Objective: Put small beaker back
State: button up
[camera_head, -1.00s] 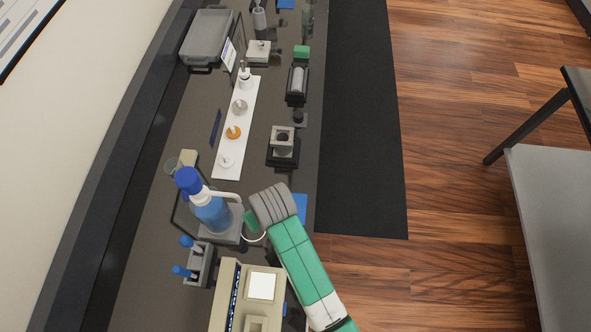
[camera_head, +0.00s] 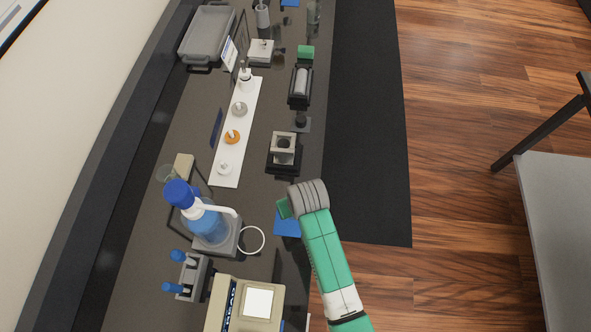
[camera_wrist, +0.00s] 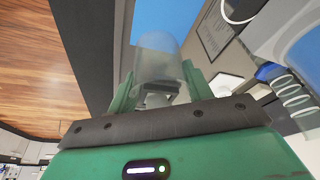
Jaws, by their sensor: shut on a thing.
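The small beaker (camera_wrist: 158,58) is clear and translucent, and shows in the wrist view between the green fingers of my gripper (camera_wrist: 160,92). My gripper is shut on it. In the head view my gripper (camera_head: 284,208) is at the blue mat (camera_head: 287,224), near the counter's front edge. The beaker cannot be made out there, hidden by my arm. The blue mat also shows in the wrist view (camera_wrist: 181,18), beyond the beaker. I cannot tell whether the beaker touches it.
A blue-capped wash bottle (camera_head: 206,222) stands left of my gripper, with a white ring (camera_head: 251,241) beside it. A rack with blue-capped items (camera_head: 187,279) and a beige instrument (camera_head: 245,303) are nearer. A black stand (camera_head: 284,152) is beyond the mat.

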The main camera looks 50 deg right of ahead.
jog(key=shift+f+b, duration=1.3)
jog(key=shift+f, duration=1.65)
jog(key=shift+f, duration=0.2)
jog(key=o, duration=1.5)
jog(key=shift+p+v, duration=0.3)
jog(key=shift+v, duration=3.65)
